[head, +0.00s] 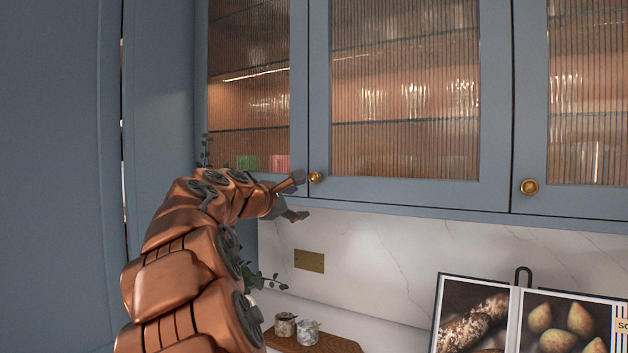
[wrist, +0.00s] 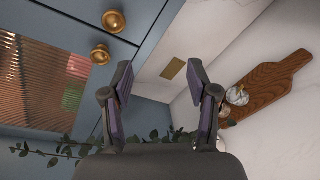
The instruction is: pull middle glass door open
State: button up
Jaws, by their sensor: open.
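The middle glass door (head: 405,192) is shut, with a blue frame and ribbed glass. Its round brass knob (head: 316,177) sits at its lower left corner. My gripper (head: 298,197) is open and empty at the cabinet's lower edge, just left of and below that knob in the head view. In the wrist view the middle door's knob (wrist: 113,21) is up and left of my gripper (wrist: 160,72), outside the fingers. A second brass knob (wrist: 100,55), seemingly the left door's, is closer to the left finger. In the head view my gripper hides this second knob.
The left glass door (head: 299,90) and right glass door (head: 528,120) flank it, both shut. A tall blue panel (head: 60,180) stands at far left. Below are a wooden board (head: 320,343), small pots (head: 285,325), leafy sprigs (head: 265,280) and an open book (head: 520,300).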

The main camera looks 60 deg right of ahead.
jog(key=n+h, duration=0.2)
send_near(313, 177)
jog(key=d, duration=0.3)
jog(key=shift+w+d+p, duration=0.2)
jog(key=shift+d+p, duration=0.65)
jog(key=shift+d, duration=2.9)
grip_shut()
